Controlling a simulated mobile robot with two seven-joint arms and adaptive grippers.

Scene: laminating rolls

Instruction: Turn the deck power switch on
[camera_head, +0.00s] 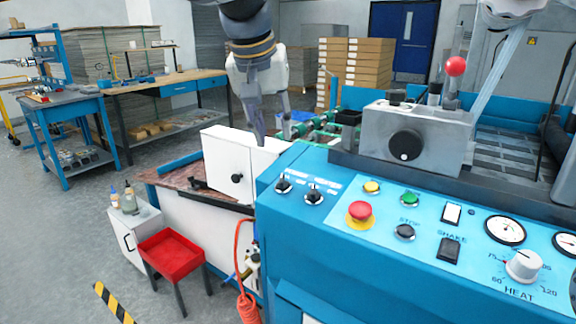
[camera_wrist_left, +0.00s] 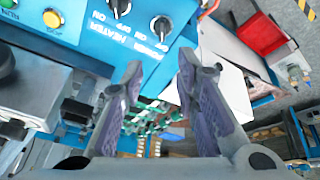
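Two black rotary switches sit at the left end of the blue control panel (camera_head: 330,230): a left one (camera_head: 283,184) and a right one (camera_head: 314,195). In the left wrist view they show at the top as one knob (camera_wrist_left: 160,27) and another (camera_wrist_left: 121,6), with upside-down lettering that reads partly as HEATER and POWER, ON and OFF. My left gripper (camera_wrist_left: 160,75) is open and empty, fingers apart. In the head view it hangs just beyond the switches, its tips near the white cabinet, touching neither knob. My right gripper is out of view.
A yellow button (camera_head: 372,187), a green button (camera_head: 410,198) and a red emergency stop (camera_head: 360,211) lie right of the switches. A grey block with a black dial (camera_head: 405,145) stands behind. A white cabinet (camera_head: 228,165) adjoins the panel's left edge.

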